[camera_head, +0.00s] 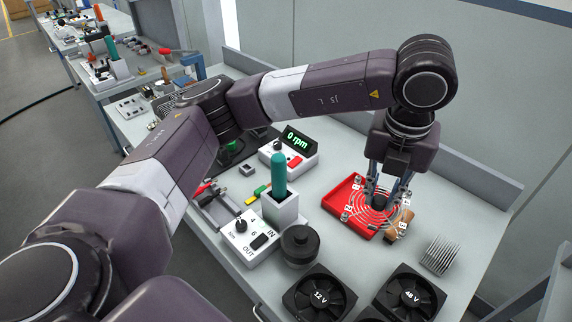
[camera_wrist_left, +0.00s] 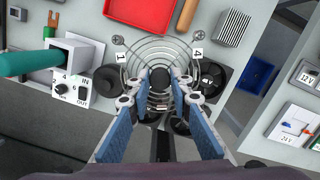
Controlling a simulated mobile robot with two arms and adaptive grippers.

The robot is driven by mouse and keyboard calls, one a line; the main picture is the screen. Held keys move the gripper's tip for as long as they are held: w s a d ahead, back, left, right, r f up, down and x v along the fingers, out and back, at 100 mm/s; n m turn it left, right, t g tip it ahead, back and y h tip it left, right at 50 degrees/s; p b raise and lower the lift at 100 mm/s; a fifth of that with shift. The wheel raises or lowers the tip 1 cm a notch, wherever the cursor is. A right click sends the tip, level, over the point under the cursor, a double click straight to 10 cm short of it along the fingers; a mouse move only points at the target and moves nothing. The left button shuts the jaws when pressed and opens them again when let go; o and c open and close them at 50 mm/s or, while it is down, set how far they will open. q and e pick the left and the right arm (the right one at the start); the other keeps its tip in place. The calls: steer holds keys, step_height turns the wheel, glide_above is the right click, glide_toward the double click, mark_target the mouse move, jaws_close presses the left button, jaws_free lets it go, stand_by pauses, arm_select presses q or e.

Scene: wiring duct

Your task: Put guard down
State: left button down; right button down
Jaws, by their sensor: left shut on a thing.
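The guard (camera_head: 361,206) is a round wire grille of concentric rings with numbered corner tags. My left gripper (camera_head: 383,196) is shut on its dark middle piece. In the head view the guard overlaps the red tray, and it seems to be held above the table. In the left wrist view the guard (camera_wrist_left: 146,55) spreads out beyond the fingertips of the left gripper (camera_wrist_left: 160,88), with tags 1 and 4 showing. Two black fans lie at the front of the table, one marked 12 V (camera_head: 320,297) and one marked 48 V (camera_head: 411,293). My right gripper is not in view.
A red tray (camera_head: 337,192), a wooden-coloured piece (camera_head: 399,228) and a finned metal heatsink (camera_head: 440,254) lie around the guard. A black round part (camera_head: 300,245), a grey switch box (camera_head: 246,243), a teal-handled tool (camera_head: 279,174) in a holder and an rpm display (camera_head: 297,141) stand left.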

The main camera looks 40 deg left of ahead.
arm_select(q)
steer(key=shift+s, duration=0.1)
steer(key=shift+s+a+f, duration=0.1)
steer(key=shift+a, duration=0.05)
step_height(320, 180, down, 15)
steer(key=p, duration=0.4)
steer(key=shift+r, duration=0.2)
step_height(320, 180, down, 5)
steer(key=shift+f+p, duration=0.1)
steer(key=shift+p, duration=0.5)
steer(key=c, duration=1.7)
jaws_free()
steer(key=shift+c, duration=0.2)
